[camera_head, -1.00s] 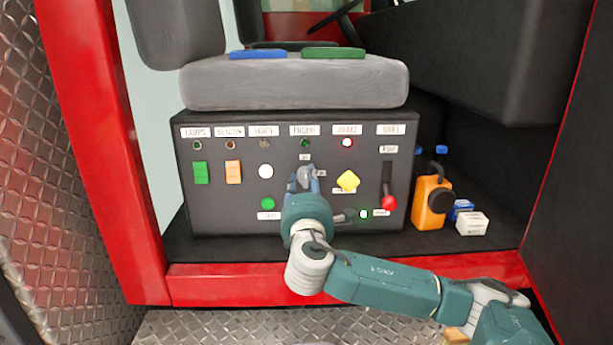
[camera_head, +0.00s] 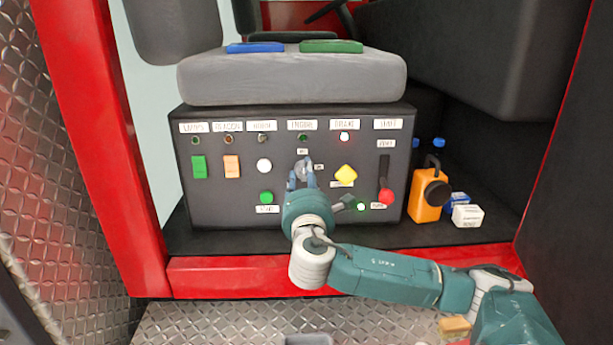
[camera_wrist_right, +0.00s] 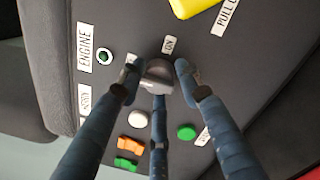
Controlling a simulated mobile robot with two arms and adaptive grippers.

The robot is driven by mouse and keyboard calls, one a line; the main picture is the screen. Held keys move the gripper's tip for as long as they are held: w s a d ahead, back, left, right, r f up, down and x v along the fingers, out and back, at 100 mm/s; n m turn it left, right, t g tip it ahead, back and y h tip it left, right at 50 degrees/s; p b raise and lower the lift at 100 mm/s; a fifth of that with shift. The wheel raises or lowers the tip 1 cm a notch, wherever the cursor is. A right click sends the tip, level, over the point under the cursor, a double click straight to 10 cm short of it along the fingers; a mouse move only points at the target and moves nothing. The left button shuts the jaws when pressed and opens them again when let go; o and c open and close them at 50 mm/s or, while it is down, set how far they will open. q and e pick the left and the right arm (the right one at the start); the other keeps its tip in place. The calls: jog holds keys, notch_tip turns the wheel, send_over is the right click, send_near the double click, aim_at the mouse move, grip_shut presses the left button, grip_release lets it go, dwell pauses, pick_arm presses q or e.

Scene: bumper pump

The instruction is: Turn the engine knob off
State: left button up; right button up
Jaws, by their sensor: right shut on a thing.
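The engine knob (camera_head: 304,167) is a grey knob on the dark panel, below the "ENGINE" label (camera_head: 302,125) and a dark green lamp (camera_head: 303,138). My right gripper (camera_head: 303,177) reaches it from the front and below, its blue fingers shut around it. In the right wrist view, the knob (camera_wrist_right: 159,74) sits between the fingertips (camera_wrist_right: 158,78). An "ON" label (camera_wrist_right: 169,45) shows beside the knob there; another small label is partly covered by a finger. The exact way the knob points is hard to tell. My left gripper is not in view.
A yellow knob (camera_head: 346,173) sits close to the right of the gripper. A green button (camera_head: 266,197) and a white button (camera_head: 264,166) are to the left. A red-handled lever (camera_head: 385,196) is further right. An orange can (camera_head: 427,193) stands beside the panel.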

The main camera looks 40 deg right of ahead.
jog(key=o, duration=1.1)
jog(key=shift+a+f, duration=0.2)
jog(key=shift+f, duration=0.25)
jog(key=shift+r, duration=0.1)
jog(key=shift+r, duration=0.1)
jog(key=shift+w, duration=0.15)
jog(key=shift+w+a+r, duration=0.1)
jog(key=shift+w+a, duration=0.05)
jog(key=shift+a, duration=0.15)
jog(key=v, duration=1.2)
jog(key=shift+d, duration=0.1)
